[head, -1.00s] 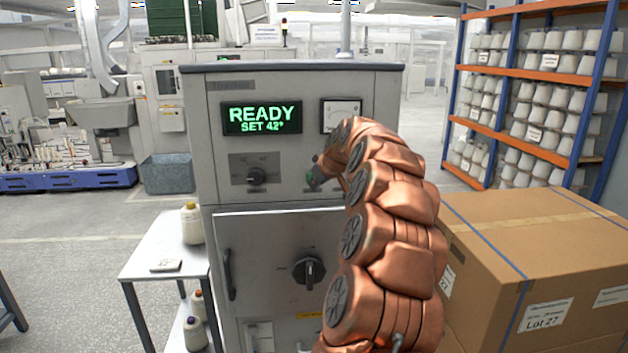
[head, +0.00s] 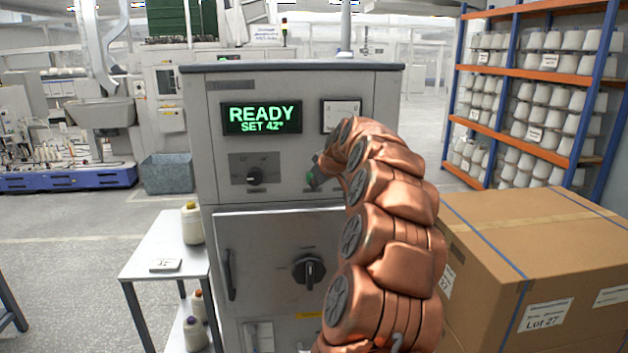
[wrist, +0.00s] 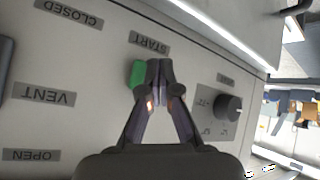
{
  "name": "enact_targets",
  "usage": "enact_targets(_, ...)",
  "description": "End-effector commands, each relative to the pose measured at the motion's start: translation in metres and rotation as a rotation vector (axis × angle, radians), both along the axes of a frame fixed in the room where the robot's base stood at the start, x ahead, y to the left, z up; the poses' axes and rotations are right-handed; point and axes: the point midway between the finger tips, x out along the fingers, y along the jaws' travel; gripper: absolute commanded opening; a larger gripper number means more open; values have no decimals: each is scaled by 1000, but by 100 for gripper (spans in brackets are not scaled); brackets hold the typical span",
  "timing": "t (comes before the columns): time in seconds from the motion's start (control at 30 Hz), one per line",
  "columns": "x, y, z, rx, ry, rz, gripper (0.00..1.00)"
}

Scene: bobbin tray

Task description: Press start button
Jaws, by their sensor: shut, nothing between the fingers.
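The green start button (wrist: 137,74) is on the grey machine panel under a START label (wrist: 149,43) in the wrist view. My gripper (wrist: 159,80) is shut and empty. Its fingertips are right beside the button and cover part of it; I cannot tell whether they touch it. In the head view, a bit of the green button (head: 310,180) shows next to my gripper (head: 319,169), and my arm hides the panel to its right. The display (head: 262,118) above reads READY, SET 42°.
A dark knob (wrist: 229,107) sits on the panel to the right of my gripper in the wrist view. VENT (wrist: 47,95), OPEN and CLOSED labels are at the left. A cardboard box (head: 540,235) stands right of my arm, and a small white table (head: 160,255) stands left of the cabinet.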

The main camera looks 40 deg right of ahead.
Motion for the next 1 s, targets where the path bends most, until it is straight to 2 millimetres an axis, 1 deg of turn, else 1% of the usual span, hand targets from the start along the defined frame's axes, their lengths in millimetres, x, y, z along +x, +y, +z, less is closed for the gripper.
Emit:
enact_targets(0.3,7,-5,0,-1,-1,0,0)
enact_targets(1.0,10,-7,0,-1,-1,0,0)
